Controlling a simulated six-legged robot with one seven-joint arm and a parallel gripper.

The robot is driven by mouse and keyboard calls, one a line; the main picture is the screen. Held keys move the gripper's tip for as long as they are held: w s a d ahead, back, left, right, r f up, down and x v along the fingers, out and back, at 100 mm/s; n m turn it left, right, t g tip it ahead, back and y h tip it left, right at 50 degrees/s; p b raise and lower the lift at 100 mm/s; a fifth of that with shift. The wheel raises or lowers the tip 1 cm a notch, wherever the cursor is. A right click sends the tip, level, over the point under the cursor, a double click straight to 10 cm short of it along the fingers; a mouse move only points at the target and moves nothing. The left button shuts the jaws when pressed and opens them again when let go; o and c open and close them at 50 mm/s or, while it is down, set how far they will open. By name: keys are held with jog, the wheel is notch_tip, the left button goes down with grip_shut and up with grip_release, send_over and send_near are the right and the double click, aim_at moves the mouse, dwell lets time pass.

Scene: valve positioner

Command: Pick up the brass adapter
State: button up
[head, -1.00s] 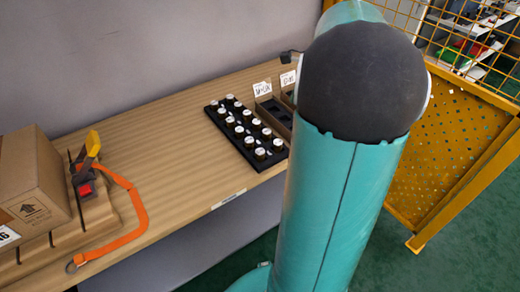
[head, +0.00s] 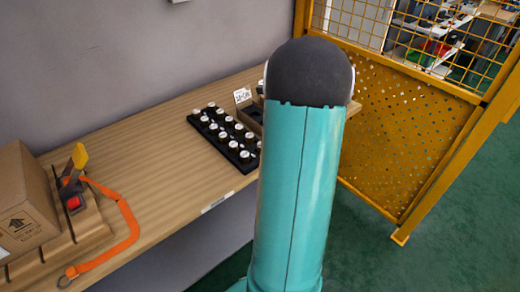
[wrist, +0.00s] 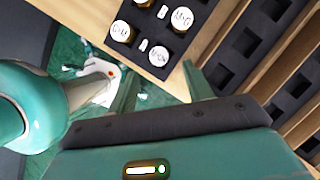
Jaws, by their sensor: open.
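Several round, white-topped pieces with brass-coloured rims stand in a black tray (head: 216,151) on the bench. I cannot tell which piece is the brass adapter. The wrist view shows some at the top, including a lettered white top (wrist: 121,31), another (wrist: 182,18) and a third (wrist: 158,56). My gripper (wrist: 160,85) is open and empty; its two teal fingers reach up near the tray's corner. The fingers look apart from the pieces. In the head view my arm hides the gripper and the tray's right surroundings.
A cardboard box (head: 22,205) and orange strap (head: 128,225) lie on the bench (head: 165,130) at left. A yellow fence (head: 400,130) stands right.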

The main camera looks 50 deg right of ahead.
jog(key=shift+x, duration=2.8)
jog(key=shift+a, duration=0.1)
jog(key=c, duration=1.1)
jog(key=shift+r, duration=0.1)
